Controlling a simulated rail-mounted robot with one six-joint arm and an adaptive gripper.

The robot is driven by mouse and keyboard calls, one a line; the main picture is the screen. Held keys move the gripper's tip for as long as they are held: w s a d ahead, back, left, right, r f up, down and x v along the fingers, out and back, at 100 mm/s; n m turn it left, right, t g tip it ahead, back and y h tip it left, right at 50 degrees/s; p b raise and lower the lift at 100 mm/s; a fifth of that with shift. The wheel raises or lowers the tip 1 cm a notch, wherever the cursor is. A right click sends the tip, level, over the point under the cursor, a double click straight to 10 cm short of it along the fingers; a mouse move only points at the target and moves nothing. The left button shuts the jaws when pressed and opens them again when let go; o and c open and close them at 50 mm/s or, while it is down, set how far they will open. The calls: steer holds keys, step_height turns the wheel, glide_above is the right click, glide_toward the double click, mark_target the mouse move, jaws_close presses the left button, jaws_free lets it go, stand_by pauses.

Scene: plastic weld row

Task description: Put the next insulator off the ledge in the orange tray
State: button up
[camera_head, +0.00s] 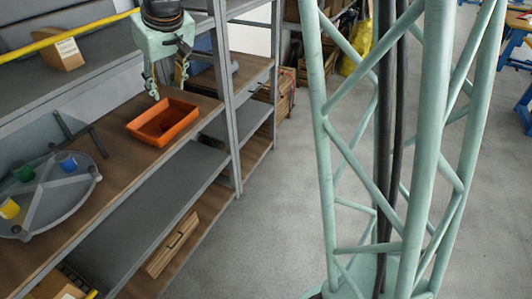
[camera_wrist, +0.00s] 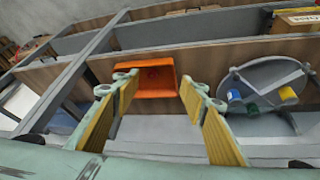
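The orange tray (camera_head: 144,133) sits on the wooden shelf in the head view, and it shows between my fingers in the wrist view (camera_wrist: 154,94). My gripper (camera_head: 168,88) is above the tray, pointing down, with its fingers apart. In the wrist view my gripper (camera_wrist: 158,88) is open with nothing between the fingers. A small dark reddish patch shows inside the tray; I cannot tell what it is. I cannot make out a clear insulator or a ledge with one on it in either view.
A yellow rod (camera_head: 70,32) and a labelled box (camera_head: 62,54) are on the upper shelf. A grey upright (camera_head: 226,100) stands right of the tray.

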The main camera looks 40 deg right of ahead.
steer(key=s+r, duration=0.6)
steer(key=s, duration=0.7)
steer(key=s+d+r+m+g, duration=0.1)
steer(key=s+r+m, duration=0.1)
steer(key=s, duration=3.3)
steer(key=shift+s+g, duration=0.2)
steer(key=shift+g, duration=0.2)
